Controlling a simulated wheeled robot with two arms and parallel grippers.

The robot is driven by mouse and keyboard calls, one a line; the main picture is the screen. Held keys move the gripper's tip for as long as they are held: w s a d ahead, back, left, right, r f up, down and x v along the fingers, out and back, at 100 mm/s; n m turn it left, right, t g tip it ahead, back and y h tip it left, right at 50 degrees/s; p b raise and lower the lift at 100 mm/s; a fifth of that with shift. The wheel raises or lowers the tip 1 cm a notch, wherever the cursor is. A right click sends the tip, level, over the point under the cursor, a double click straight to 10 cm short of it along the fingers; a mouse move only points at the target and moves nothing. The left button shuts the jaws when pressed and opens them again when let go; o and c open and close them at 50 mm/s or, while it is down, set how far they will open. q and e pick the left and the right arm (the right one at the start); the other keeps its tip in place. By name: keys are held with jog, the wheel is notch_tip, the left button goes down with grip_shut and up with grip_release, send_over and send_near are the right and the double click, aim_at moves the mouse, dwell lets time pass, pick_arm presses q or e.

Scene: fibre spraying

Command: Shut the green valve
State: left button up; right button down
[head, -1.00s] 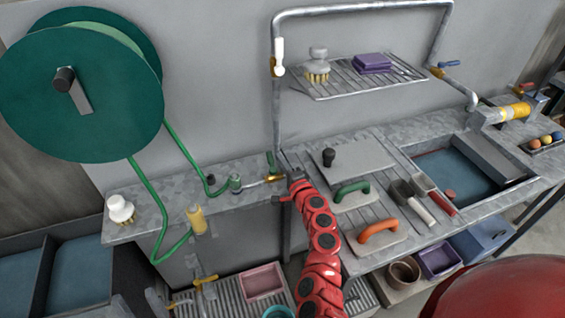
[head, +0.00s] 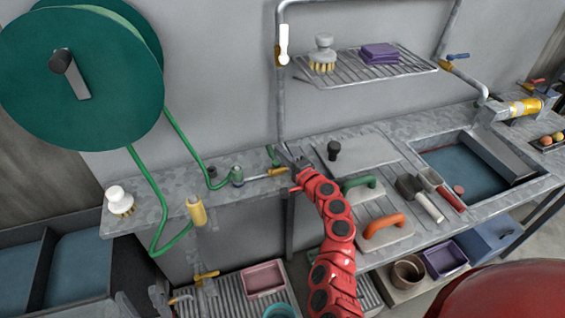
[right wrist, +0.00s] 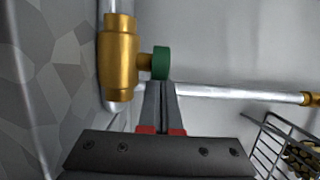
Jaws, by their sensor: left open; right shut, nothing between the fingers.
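The green valve (head: 273,155) shows in the head view as a small green handle beside the foot of the upright pipe, at the back of the bench. In the right wrist view its green handle (right wrist: 161,62) sits on a short brass stem from a brass body (right wrist: 118,58). My right gripper (head: 290,161) is shut and empty, close beside the valve. In the right wrist view its fingertips (right wrist: 159,84) are right at the handle's lower edge; I cannot tell if they touch. My left gripper (head: 142,300) is open and empty, low at the left, far from the valve.
A green hose runs from the reel (head: 80,85) to the bench. A wire shelf (head: 365,72) hangs above. A white-handled valve (head: 283,45) is on the upright pipe. A lid with a black knob (head: 333,150) and green-handled and orange-handled (head: 385,226) tools lie right of my arm.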

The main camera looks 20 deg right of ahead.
notch_tip(320, 180, up, 4)
jog(key=shift+f, duration=0.2)
jog(key=s+a, duration=0.2)
jog(key=s, duration=0.5)
jog(key=s+a+r+b, duration=0.1)
jog(key=s+a, duration=0.1)
jog(key=s, duration=0.6)
jog(key=shift+s, duration=0.25)
